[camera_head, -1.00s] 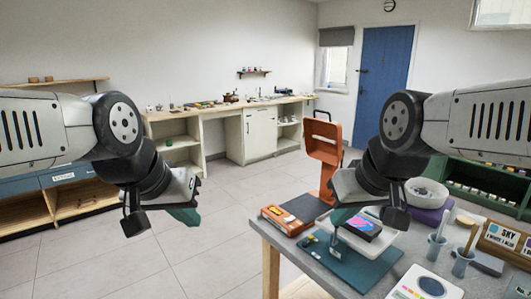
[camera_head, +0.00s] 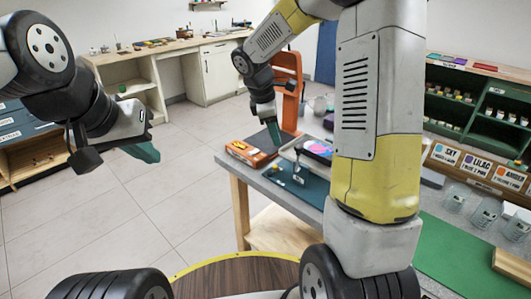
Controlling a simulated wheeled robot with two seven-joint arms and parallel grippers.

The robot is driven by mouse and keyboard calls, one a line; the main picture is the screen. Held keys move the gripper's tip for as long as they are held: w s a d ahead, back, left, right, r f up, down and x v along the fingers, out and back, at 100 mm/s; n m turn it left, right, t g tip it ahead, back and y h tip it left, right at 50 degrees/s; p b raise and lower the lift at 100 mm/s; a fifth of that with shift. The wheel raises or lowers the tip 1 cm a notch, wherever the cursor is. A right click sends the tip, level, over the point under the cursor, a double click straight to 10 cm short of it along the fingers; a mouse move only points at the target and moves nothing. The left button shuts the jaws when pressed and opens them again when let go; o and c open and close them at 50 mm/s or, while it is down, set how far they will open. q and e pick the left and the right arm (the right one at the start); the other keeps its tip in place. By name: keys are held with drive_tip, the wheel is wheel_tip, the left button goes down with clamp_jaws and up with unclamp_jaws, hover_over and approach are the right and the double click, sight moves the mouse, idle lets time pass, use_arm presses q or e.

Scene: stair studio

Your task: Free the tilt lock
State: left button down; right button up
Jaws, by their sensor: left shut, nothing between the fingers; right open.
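The tilt lock cannot be made out for certain in this view. An orange upright stand (camera_head: 290,93) rises at the back corner of the grey table and may carry it; its lower part is partly hidden by my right gripper. My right gripper (camera_head: 272,132) points down just in front of the stand, above the table's back edge; contact cannot be told. It is open, with its fingers seen nearly edge-on. My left gripper (camera_head: 143,152) is shut and empty, over bare floor to the left, well away from the table.
My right arm hides the table's middle. Labelled pots and a green mat (camera_head: 455,250) are right.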

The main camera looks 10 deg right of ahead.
sight(275, 166)
drive_tip(key=w+f+n, duration=0.1)
drive_tip(key=w+f, duration=0.1)
drive_tip(key=f, duration=0.3)
drive_tip(key=w+f+n, duration=0.2)
drive_tip(key=w+f, duration=0.1)
drive_tip(key=f, duration=0.3)
drive_tip(key=w+d+f+n, duration=0.1)
drive_tip(key=w+f, duration=0.1)
drive_tip(key=f, duration=0.4)
drive_tip(key=shift+w+f+n+g+h, duration=0.15)
drive_tip(key=shift+n+g+h, duration=0.15)
drive_tip(key=shift+n+h, duration=0.1)
clamp_jaws()
